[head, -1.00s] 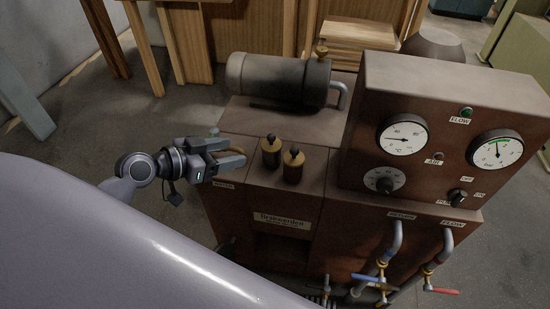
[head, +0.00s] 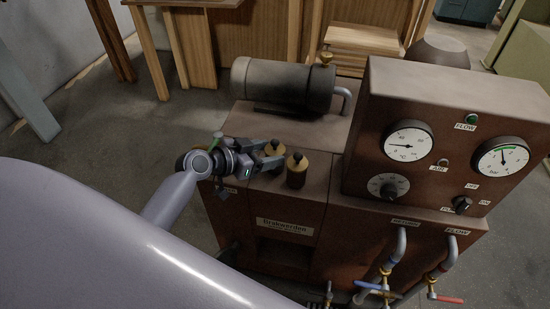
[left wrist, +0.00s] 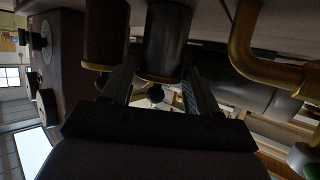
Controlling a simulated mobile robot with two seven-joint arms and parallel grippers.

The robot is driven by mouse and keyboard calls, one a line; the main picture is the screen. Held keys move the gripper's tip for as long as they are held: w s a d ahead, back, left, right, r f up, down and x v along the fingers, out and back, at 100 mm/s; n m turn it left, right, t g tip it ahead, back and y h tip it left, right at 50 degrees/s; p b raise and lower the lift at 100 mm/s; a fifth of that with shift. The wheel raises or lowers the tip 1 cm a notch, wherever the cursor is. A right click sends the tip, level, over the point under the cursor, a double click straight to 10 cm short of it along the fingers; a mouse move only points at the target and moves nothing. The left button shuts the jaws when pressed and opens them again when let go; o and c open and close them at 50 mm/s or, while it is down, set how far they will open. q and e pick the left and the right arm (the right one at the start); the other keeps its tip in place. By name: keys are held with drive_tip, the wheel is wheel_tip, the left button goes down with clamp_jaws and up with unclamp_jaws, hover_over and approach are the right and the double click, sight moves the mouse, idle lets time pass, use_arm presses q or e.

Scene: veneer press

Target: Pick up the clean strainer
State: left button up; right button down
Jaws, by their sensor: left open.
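I cannot tell which is clean. My left gripper (head: 276,154) is open and empty, just left of the left cylinder, fingers pointing at it. In the left wrist view, the picture is turned over; that cylinder (left wrist: 167,40) sits ahead, its knob (left wrist: 155,93) between the two fingers (left wrist: 155,90). The other cylinder (left wrist: 105,35) is beside it on the left. Contact is not visible. My right gripper is not in view.
A dark horizontal tank (head: 283,85) lies behind the cylinders. A gauge panel (head: 450,130) rises to their right. Pipes with blue and red valve handles (head: 375,287) run down the front. A brass pipe (left wrist: 245,45) is close by in the left wrist view.

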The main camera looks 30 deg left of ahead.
use_arm(q)
drive_tip(key=shift+w+d+f, duration=0.2)
drive_tip(key=shift+w+d, duration=0.05)
drive_tip(key=shift+w, duration=0.3)
drive_tip(key=c, duration=0.7)
drive_tip(key=shift+r, duration=0.1)
drive_tip(key=shift+c, duration=0.2)
